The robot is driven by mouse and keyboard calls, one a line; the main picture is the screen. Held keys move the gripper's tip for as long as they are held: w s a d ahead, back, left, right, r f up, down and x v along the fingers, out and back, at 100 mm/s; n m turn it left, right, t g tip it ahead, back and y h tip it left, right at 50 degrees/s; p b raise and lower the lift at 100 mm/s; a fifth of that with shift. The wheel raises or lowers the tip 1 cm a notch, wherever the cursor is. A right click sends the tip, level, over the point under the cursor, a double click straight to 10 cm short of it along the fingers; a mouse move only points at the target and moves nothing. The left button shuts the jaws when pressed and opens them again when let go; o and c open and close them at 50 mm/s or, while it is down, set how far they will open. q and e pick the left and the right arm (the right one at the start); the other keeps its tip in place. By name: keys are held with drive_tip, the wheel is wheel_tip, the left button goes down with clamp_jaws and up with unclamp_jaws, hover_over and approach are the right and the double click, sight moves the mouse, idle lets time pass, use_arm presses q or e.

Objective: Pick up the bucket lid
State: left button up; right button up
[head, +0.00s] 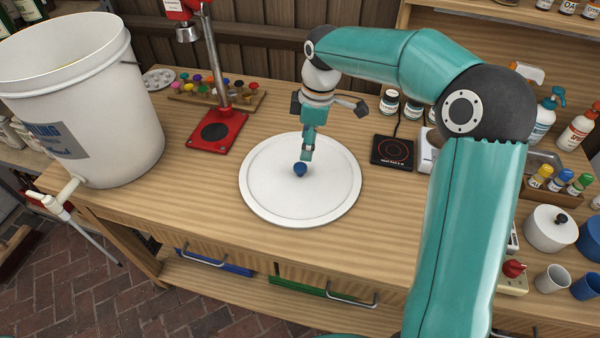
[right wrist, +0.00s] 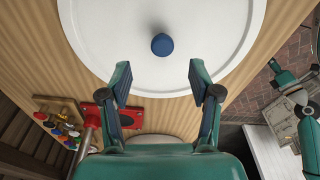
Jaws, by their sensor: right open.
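The bucket lid (head: 262,196) is a large white disc with a raised rim, lying flat on the wooden bench. A small blue knob (head: 300,169) stands at its middle. My right gripper (head: 306,155) is over the lid, pointing down, close to the knob in the head view. In the right wrist view the gripper (right wrist: 159,75) is open and empty, fingers apart. There the knob (right wrist: 162,45) lies beyond the fingertips, about midway between them, and the lid (right wrist: 100,50) fills the top. My left gripper is not in view.
A white bucket (head: 95,115) with a spigot stands at the bench's left. A red stand (head: 215,130) is left of the lid. A dark hot plate (head: 393,151) and a white pot (head: 550,230) are to the right. Bare bench lies in front of the lid.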

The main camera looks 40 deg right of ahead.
sight(300, 166)
wheel_tip(300, 166, down, 2)
drive_tip(key=shift+a+f, duration=0.1)
drive_tip(key=shift+f, duration=0.1)
drive_tip(key=shift+w+a+f+p, duration=0.1)
drive_tip(key=shift+a+f+p, duration=0.1)
drive_tip(key=shift+f, duration=0.75)
drive_tip(key=shift+w+a+f+p, duration=0.1)
drive_tip(key=shift+w+a+f, duration=0.05)
drive_tip(key=shift+f, duration=0.75)
drive_tip(key=shift+w+a+f+p, duration=0.1)
drive_tip(key=shift+a+f, duration=0.1)
drive_tip(key=shift+f, duration=0.75)
clamp_jaws()
